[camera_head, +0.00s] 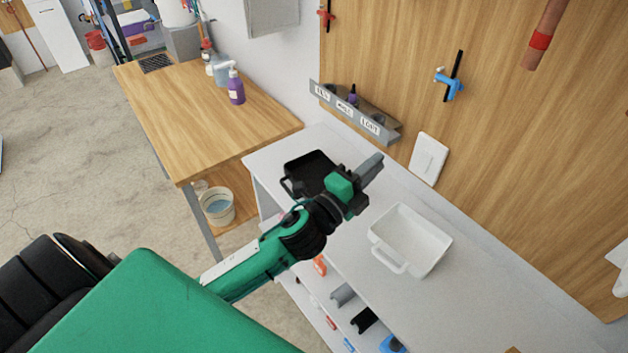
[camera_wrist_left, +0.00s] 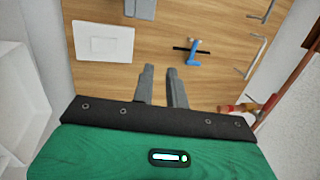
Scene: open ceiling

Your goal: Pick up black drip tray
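The black drip tray (camera_head: 308,170) sits on the white counter, at its far left part in the head view. My left arm crosses in front of the counter, and its gripper (camera_head: 374,165) is above the counter, to the right of the black tray and apart from it. In the left wrist view the two grey fingers (camera_wrist_left: 162,84) point at the wooden wall panel, with a narrow gap between them and nothing held. The black tray does not show in the left wrist view. My right gripper is not in view.
A white tray with a handle (camera_head: 411,240) stands on the white counter (camera_head: 480,305), right of my gripper. A label rack (camera_head: 352,112) and a white plate (camera_head: 429,158) are on the wall behind. A wooden bench (camera_head: 205,120) with bottles stands at the left.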

